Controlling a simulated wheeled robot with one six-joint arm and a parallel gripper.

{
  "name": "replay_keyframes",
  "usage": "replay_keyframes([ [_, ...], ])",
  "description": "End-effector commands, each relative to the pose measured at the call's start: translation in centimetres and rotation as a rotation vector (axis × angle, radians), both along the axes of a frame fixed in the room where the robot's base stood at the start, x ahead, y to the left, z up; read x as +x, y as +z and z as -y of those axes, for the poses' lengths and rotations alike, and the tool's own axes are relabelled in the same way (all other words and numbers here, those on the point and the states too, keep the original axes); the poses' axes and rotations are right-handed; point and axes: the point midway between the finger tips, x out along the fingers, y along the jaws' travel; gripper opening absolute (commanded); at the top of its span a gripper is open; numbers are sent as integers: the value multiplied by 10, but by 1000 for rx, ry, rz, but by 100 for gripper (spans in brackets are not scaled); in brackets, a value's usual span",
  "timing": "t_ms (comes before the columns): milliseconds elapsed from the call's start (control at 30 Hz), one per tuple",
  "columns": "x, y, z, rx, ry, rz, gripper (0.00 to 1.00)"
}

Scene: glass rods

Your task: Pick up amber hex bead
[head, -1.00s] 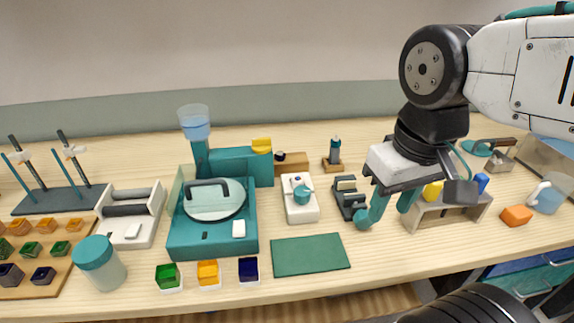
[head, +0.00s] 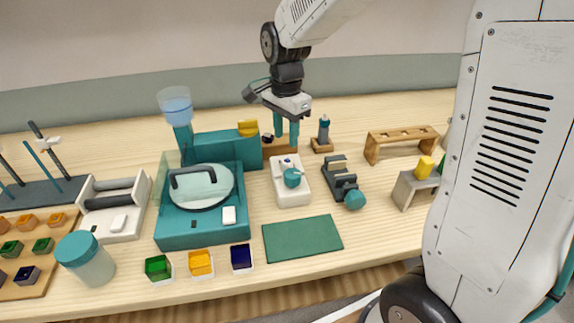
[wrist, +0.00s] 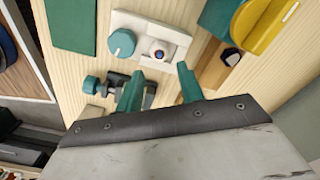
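I cannot single out an amber hex bead for sure. Amber pieces (head: 26,221) sit on the wooden board at the left of the head view, and amber fills a small square cup (head: 201,262) at the front edge. A small dark, faceted bead (wrist: 231,56) lies on a wooden block (wrist: 212,72) in the wrist view; it also shows in the head view (head: 267,138). My gripper (head: 286,137) is open and empty, above the table near that block and behind the white device (head: 291,193). In the wrist view its teal fingers (wrist: 160,88) are apart, with nothing between them.
The teal machine (head: 198,233) with a blue funnel (head: 175,103) stands left of my gripper. A green mat (head: 302,238) lies bare in front. A wooden rack (head: 401,142) stands further right.

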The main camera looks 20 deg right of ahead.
Motion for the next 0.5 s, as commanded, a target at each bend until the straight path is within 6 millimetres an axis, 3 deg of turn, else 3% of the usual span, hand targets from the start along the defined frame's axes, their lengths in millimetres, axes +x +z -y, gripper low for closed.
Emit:
replay_keyframes([
  [500, -2, -65, -1, 0, -15, -6, 38],
])
